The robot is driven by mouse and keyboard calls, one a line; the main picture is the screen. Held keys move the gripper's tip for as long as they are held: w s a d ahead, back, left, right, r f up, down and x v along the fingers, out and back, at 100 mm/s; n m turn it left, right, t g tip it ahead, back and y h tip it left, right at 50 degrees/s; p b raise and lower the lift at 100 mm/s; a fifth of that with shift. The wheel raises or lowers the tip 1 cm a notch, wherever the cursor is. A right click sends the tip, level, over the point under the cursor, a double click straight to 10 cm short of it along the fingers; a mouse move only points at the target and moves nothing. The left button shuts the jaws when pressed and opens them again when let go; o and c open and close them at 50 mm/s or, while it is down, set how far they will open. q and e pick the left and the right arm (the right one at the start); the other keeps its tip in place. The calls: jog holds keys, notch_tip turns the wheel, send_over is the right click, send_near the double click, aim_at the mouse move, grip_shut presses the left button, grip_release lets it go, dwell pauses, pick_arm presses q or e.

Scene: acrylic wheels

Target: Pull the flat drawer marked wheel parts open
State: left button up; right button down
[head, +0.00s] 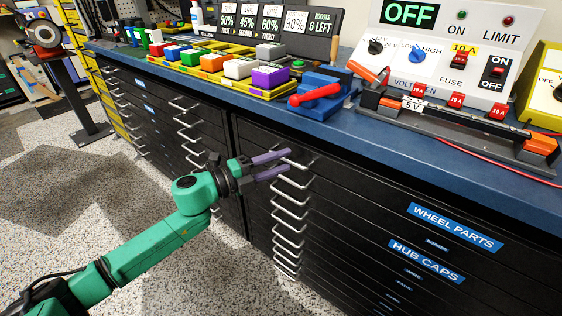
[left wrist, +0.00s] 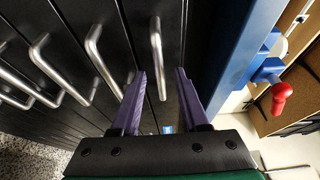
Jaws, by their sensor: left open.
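The drawer with the blue "WHEEL PARTS" label (head: 455,227) is near the top of the right-hand black cabinet, and its front looks flush with the others. A silver bar handle (head: 306,163) is at the upper left of this drawer stack. My left gripper (head: 289,159), with purple fingers, is open at this handle. In the left wrist view, the same gripper (left wrist: 162,75) points at the cabinet, and the topmost handle (left wrist: 157,50) lies in line with the gap between the fingers. I cannot tell whether they touch it. My right gripper is not in view.
The blue worktop (head: 345,125) overhangs the drawers and carries a blue vise with a red handle (head: 315,95) and a power supply panel (head: 440,50). Speckled floor before the cabinet is clear.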

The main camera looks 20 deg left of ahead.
pick_arm(q)
jog(key=shift+w+d, duration=0.15)
jog(key=shift+w, duration=0.05)
grip_shut()
dwell(1.3)
